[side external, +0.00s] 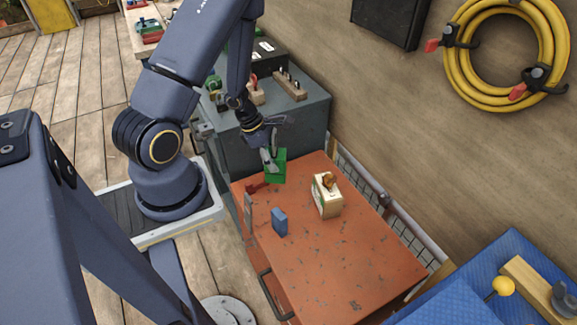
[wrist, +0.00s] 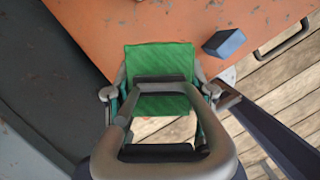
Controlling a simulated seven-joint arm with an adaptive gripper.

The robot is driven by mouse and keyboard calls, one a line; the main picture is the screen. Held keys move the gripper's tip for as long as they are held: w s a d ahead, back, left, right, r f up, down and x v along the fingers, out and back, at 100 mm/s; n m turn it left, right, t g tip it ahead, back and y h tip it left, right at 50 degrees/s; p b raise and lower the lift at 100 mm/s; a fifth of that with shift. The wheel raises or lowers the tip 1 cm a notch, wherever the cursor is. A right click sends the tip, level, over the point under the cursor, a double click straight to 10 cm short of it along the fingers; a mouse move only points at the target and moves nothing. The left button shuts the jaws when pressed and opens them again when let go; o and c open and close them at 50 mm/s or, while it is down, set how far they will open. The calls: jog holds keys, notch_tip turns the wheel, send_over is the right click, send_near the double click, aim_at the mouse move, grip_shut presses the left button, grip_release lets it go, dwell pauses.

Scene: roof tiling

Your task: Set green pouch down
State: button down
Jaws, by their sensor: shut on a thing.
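The green pouch (side external: 276,166) is a flat-sided green block shape at the far left corner of the orange cart top (side external: 340,270). My gripper (side external: 269,158) is shut on it from above. In the wrist view the pouch (wrist: 160,62) sits between my two fingers (wrist: 160,92), partly over the orange top and partly past its edge, with floor planks beyond. I cannot tell whether its underside touches the top. The bars of my gripper hide part of it.
A blue block (side external: 280,222), a cream box (side external: 326,195) with a small brown thing on it, and a red tool (side external: 257,188) are on the orange top. A grey cabinet (side external: 300,118) adjoins its far side. The front right of the top is clear.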

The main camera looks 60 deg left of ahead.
jog(key=shift+s+d+f+m+h, duration=0.15)
jog(key=shift+d+f+m+h, duration=0.05)
jog(key=shift+f+m, duration=0.35)
jog(key=shift+s+d+f+m+h, duration=0.15)
jog(key=shift+d+f+m+h, duration=0.05)
jog(key=shift+f+m, duration=0.3)
notch_tip(320, 180, down, 9)
jog(key=shift+r, duration=0.1)
jog(key=shift+c, duration=2)
grip_release()
